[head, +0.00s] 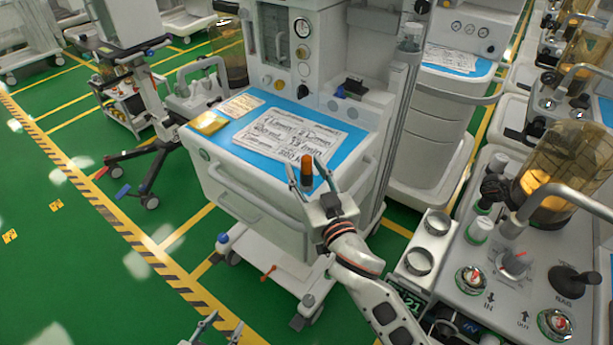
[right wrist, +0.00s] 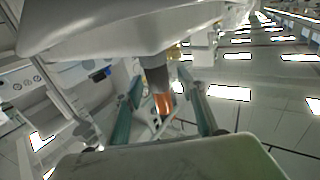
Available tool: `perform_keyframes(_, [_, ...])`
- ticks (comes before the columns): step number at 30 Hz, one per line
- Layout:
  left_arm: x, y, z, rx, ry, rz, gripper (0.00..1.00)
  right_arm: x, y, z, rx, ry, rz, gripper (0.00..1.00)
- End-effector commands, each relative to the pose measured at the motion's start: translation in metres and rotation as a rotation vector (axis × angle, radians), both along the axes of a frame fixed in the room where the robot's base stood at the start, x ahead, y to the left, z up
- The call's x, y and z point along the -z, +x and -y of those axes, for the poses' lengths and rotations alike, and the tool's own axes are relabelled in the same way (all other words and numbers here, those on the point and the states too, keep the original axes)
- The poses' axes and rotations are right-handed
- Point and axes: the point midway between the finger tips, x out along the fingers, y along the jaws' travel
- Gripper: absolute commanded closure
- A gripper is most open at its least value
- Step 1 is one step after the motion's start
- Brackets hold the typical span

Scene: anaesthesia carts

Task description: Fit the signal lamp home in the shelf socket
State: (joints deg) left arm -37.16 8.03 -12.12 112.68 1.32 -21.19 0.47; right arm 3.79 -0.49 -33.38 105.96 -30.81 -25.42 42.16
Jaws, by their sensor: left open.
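The signal lamp (head: 307,174) has an orange body and a dark end. In the head view it appears upright at the front right corner of the near cart. My right gripper (head: 306,166) is around it, with one finger on each side. In the right wrist view the lamp (right wrist: 163,103) lies between the greenish fingers, with gaps visible on both sides. Its grey end points toward a large pale surface. I cannot tell what supports it, and I cannot make out the shelf socket. My left gripper (head: 216,326) is open and empty, low at the bottom edge.
The near cart has a blue top (head: 262,165) with a printed sheet (head: 290,132) and a yellow packet (head: 207,123). A front rail (head: 250,208) runs below. Another machine with knobs and an amber canister (head: 560,165) stands close at right. Green floor (head: 70,255) is free at left.

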Motion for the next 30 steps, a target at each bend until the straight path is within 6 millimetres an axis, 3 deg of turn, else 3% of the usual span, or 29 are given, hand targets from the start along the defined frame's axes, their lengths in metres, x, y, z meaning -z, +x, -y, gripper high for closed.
perform_keyframes(6, [-0.001,0.001,0.0,0.0,0.0,0.003,0.59,0.0,0.0,0.0,0.0,0.0,0.0,0.63])
perform_keyframes(10, [-0.001,0.001,0.0,0.0,0.0,0.003,0.59,0.0,0.0,0.0,0.0,0.0,0.0,0.96])
perform_keyframes(11, [-0.001,0.001,0.0,0.0,0.0,0.003,0.59,0.0,0.0,0.0,0.0,0.0,0.0,1.0])
perform_keyframes(23, [-0.001,0.0,0.0,-0.001,0.001,0.0,0.59,-0.004,0.0,0.0,0.0,0.0,0.001,1.0])
perform_keyframes(30, [-0.012,0.003,0.0,-0.001,-0.001,0.007,0.59,-0.033,0.0,0.0,-0.001,0.002,0.006,1.0])
